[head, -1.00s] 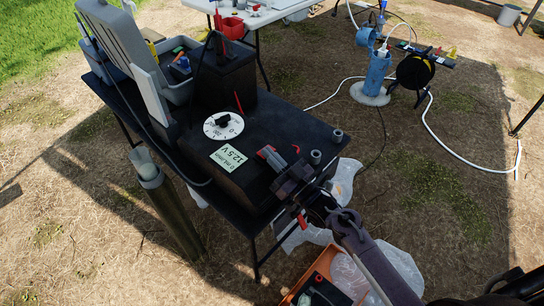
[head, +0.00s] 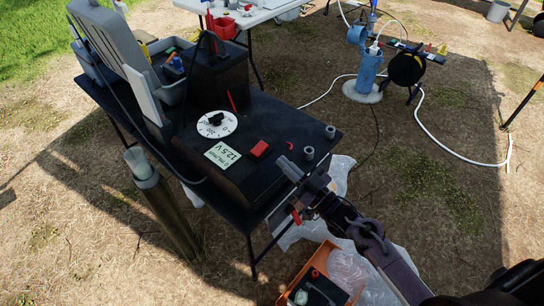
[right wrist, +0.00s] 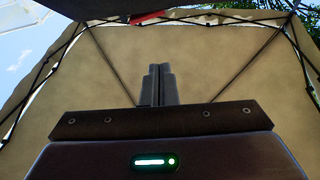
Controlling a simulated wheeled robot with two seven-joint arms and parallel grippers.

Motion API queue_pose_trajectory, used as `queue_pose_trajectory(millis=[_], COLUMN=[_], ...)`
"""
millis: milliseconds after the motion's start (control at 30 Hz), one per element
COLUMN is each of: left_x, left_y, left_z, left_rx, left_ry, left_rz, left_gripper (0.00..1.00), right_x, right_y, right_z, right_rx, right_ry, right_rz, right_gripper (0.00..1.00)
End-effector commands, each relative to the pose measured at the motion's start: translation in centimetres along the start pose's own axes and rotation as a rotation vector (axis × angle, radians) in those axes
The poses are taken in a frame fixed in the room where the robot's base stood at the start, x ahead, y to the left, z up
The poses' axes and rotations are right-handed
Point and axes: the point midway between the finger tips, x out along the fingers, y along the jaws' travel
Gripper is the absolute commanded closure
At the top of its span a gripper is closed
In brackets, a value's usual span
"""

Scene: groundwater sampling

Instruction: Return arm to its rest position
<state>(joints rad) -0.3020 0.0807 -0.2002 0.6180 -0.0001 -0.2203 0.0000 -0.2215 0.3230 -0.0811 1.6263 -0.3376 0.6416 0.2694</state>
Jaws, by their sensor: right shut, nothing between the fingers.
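My right gripper (head: 288,168) is at the near right edge of the black table (head: 290,113), with its fingertips pointing up and left. Its fingers are shut with nothing between them; they also show in the right wrist view (right wrist: 160,85). A black control box (head: 225,180) with a red switch (head: 259,149), a white dial (head: 216,124) and a display (head: 223,154) reading 12.5 V is on the table, left of the gripper. A gap shows between the fingertips and the red switch. My left gripper is not in view.
Two grey fittings (head: 330,132) stand on the table's right corner, close to the gripper. An orange crate (head: 287,292) is on the ground below my right arm. A blue wellhead pipe (head: 369,70) and a hose reel (head: 405,68) stand farther back. Open ground lies right.

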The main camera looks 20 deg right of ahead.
Motion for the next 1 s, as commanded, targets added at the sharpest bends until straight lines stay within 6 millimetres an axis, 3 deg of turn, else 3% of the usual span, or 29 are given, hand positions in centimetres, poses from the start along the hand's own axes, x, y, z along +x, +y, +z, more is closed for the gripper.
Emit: queue_pose_trajectory(millis=[233,800,1000], left_x=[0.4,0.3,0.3], left_y=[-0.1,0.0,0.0], left_z=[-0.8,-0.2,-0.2], left_rx=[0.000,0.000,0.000], left_ry=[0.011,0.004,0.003], left_rz=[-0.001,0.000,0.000], left_gripper=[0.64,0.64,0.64], right_x=[-1.8,-1.8,-1.0], right_y=[0.1,0.1,-0.5], right_z=[-0.1,0.0,1.5], right_rx=[0.001,-0.002,-0.036], right_ry=[0.001,-0.008,-0.183], right_rz=[-0.001,0.004,0.077], right_gripper=[1.00,1.00,1.00])
